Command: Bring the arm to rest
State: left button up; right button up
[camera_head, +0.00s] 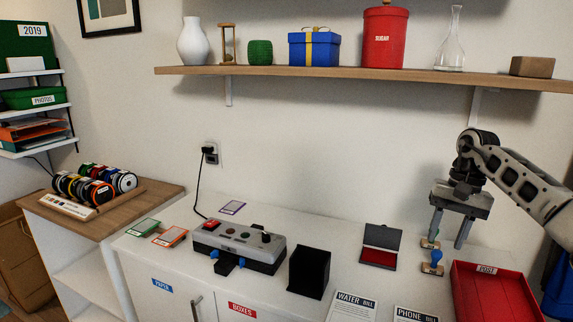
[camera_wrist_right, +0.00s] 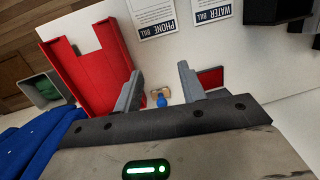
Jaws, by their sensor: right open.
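My right gripper (camera_head: 450,232) comes in from the right in the head view, fingers pointing down above the white cabinet top. It is open, with nothing between its fingers. The wrist view also shows the open fingers of the right gripper (camera_wrist_right: 157,90) spread apart. A blue-handled stamp (camera_head: 435,260) stands on the cabinet just below the fingers, and another stamp (camera_head: 430,240) with a green part stands behind it. In the wrist view the blue-handled stamp (camera_wrist_right: 161,101) shows in the gap between the fingers, farther off. My left gripper is out of view.
A red tray (camera_head: 462,292) lies right of the stamps, and an open ink pad (camera_head: 380,257) lies left of them. Paper bills (camera_head: 352,306) lie at the front edge. A black holder (camera_head: 309,270) and a grey device (camera_head: 238,246) stand farther left. A wooden shelf (camera_head: 270,71) runs above.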

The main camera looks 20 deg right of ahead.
jog(key=w+a+f+m+t+y, duration=0.1)
jog(key=a+f+m+y, duration=0.2)
jog(key=a, duration=0.6)
jog(key=w+a+f+m+t+y, duration=0.15)
jog(key=a+f, duration=0.25)
jog(key=a, duration=0.4)
jog(key=w+a+f+m+y, duration=0.1)
jog(key=w+a+f+y, duration=0.2)
jog(key=a, duration=0.6)
jog(key=s+a+f+m+t+y, duration=0.1)
jog(key=s+a+m+t+y, duration=0.15)
jog(key=a+m, duration=0.5)
jog(key=s+a+m+t+y, duration=0.2)
jog(key=a+m+t+y, duration=0.2)
jog(key=a+m, duration=0.35)
jog(key=s+d+f+n+h, duration=0.1)
jog(key=s+f+n+h, duration=0.3)
jog(key=n, duration=0.6)
jog(key=s+d+f+n+t+h, duration=0.1)
jog(key=s+f+n+h, duration=0.3)
jog(key=n, duration=0.7)
jog(key=s+d+f+n+h, duration=0.2)
jog(key=s+f+n+h, duration=0.3)
jog(key=s+n, duration=0.5)
notch_tip(320, 180, down, 2)
jog(key=shift+d+f+n, duration=0.1)
jog(key=shift+d+n, duration=0.05)
jog(key=shift+n, duration=0.3)
